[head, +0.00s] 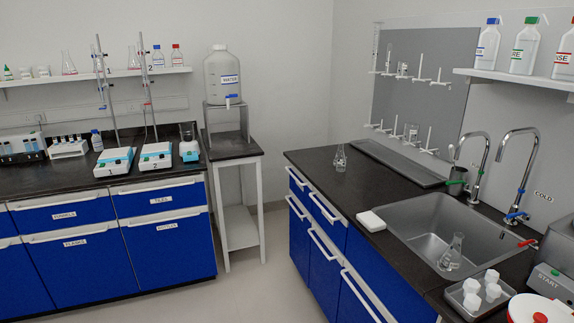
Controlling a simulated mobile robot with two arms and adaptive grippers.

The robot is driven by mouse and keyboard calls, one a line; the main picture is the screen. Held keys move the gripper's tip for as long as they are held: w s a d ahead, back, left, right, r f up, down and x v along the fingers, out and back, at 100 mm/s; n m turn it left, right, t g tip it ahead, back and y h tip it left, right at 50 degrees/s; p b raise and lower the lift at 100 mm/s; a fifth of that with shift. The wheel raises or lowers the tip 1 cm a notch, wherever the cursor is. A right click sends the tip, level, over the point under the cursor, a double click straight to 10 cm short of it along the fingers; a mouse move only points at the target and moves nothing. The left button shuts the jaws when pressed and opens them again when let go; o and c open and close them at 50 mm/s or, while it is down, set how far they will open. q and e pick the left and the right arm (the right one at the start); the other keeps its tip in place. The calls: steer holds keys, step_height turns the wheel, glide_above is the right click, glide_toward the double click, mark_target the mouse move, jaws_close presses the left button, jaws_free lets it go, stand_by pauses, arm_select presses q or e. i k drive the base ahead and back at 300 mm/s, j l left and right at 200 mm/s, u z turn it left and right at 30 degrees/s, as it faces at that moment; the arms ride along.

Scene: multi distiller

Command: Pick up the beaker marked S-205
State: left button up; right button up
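No marking S-205 can be read on any vessel, so I cannot tell which one bears it. A small clear conical flask (340,160) stands upright on the black counter left of the sink. Another clear conical flask (452,252) is in the grey sink (400,222). A clear glass vessel (411,132) hangs on the lower row of the drying rack (432,80). Small white cups (471,300) stand on a metal tray at the front right. Neither of my grippers is in view.
A black-topped bench (60,178) at the left carries two numbered burette stands and a tube rack (68,149). A water jug (222,75) stands on a side table (232,148). Two curved taps rise behind the sink. The floor (255,285) between the benches is clear.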

mark_target(341, 161)
steer(key=i+j+u, duration=0.15)
steer(key=i+u, duration=0.3)
steer(key=i, duration=0.55)
steer(key=i+l+u, duration=0.25)
steer(key=i+u, duration=0.2)
steer(key=i, duration=0.55)
steer(key=i+j+z, duration=0.25)
steer(key=i+z, duration=0.25)
steer(key=i+j+z, duration=0.5)
steer(key=k+l, duration=0.05)
steer(key=l, duration=0.05)
